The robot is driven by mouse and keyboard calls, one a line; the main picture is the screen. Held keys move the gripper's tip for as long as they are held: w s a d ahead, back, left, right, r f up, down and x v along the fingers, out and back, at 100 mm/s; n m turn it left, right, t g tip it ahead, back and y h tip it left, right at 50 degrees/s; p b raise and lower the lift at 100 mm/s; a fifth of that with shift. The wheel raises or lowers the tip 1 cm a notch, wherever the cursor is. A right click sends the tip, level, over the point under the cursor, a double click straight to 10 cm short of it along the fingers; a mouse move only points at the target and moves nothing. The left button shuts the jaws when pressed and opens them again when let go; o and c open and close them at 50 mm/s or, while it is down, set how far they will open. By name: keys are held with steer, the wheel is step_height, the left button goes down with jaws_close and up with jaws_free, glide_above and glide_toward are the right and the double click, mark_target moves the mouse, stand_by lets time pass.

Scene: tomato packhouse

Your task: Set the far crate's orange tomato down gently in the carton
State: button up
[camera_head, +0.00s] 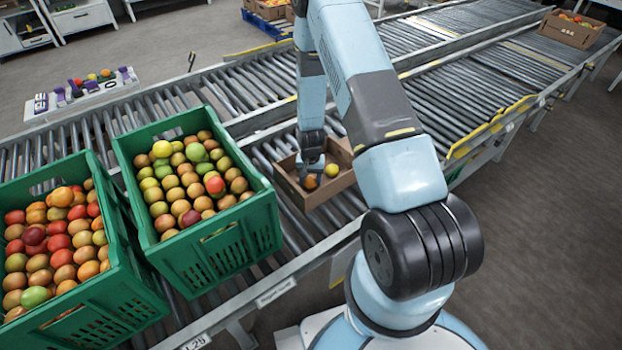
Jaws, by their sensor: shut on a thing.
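The carton (341,184) is a small open brown box on the roller conveyor, right of the green crates. My gripper (311,176) reaches down into it from above and is shut on an orange tomato (311,182). The orange tomato is low inside the carton; I cannot tell whether it touches the carton floor. A yellow tomato (332,170) lies in the carton just right of my gripper. The fingertips are small and partly hidden here. Two green crates hold many tomatoes: one crate (222,252) beside the carton, another crate (113,300) at the far left.
Roller conveyors (440,95) run across the scene, with a yellow guard (490,125) at right. Another brown carton (568,32) with fruit stands at the upper right. A blue pallet (262,24) with boxes is at the back. The rollers right of the carton are mostly behind my arm.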

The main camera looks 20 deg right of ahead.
steer(key=shift+f, duration=0.3)
steer(key=o, duration=0.8)
steer(key=shift+c, duration=0.2)
steer(key=shift+c, duration=1.3)
steer(key=shift+r, duration=3.5)
